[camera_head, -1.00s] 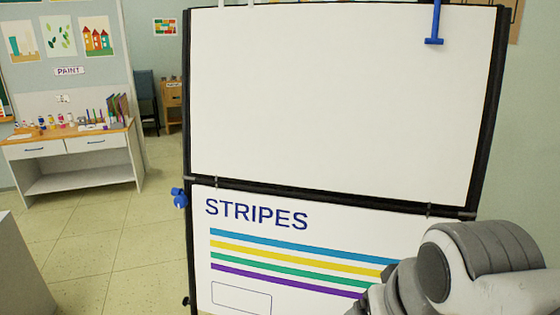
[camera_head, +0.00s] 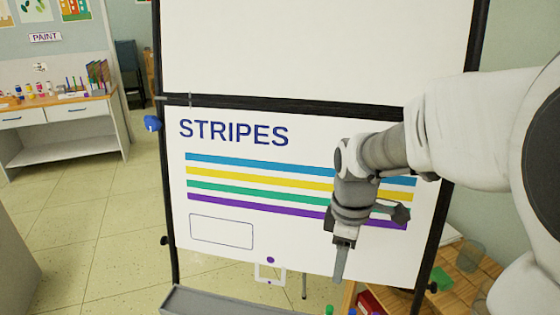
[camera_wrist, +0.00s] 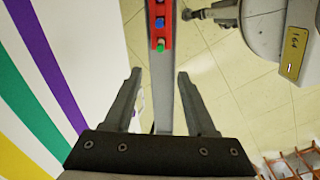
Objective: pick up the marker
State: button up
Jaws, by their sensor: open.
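In the wrist view, a red holder (camera_wrist: 168,32) sits on a narrow grey tray (camera_wrist: 162,100) with small coloured marker ends in it, blue (camera_wrist: 160,22) and green (camera_wrist: 160,46) among them. My gripper (camera_wrist: 159,73) is open and empty, and the tray shows between its fingers. The holder appears beyond the fingertips. In the head view, my gripper (camera_head: 341,265) points down in front of the lower board. A green tip (camera_head: 329,310) and a blue tip (camera_head: 352,312) show at the bottom edge; the rest of them is cut off. The grey tray (camera_head: 230,303) shows at lower left.
The easel's striped board (camera_head: 215,260) stands close behind my gripper. A wooden rack (camera_head: 455,275) with small items is at lower right. A paint table (camera_head: 65,140) stands at the far left. Tiled floor is open on the left.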

aim_at(332, 307)
jog(key=shift+n+g, duration=0.3)
jog(key=shift+n, duration=0.4)
jog(key=f+b, duration=0.1)
jog(key=f, duration=0.4)
jog(key=f+b, duration=0.1)
jog(key=f, duration=0.4)
jog(key=w+f+b, duration=0.1)
jog(key=f, duration=0.4)
jog(key=shift+d+f, duration=0.1)
jog(key=shift+f, duration=0.05)
jog(key=shift+a+f+b, duration=0.15)
jog(key=shift+f+b, duration=0.2)
jog(key=shift+f, duration=1)
jog(key=shift+a+f+b, duration=0.15)
jog(key=shift+f+b, duration=0.15)
jog(key=shift+f, duration=1.05)
grip_shut()
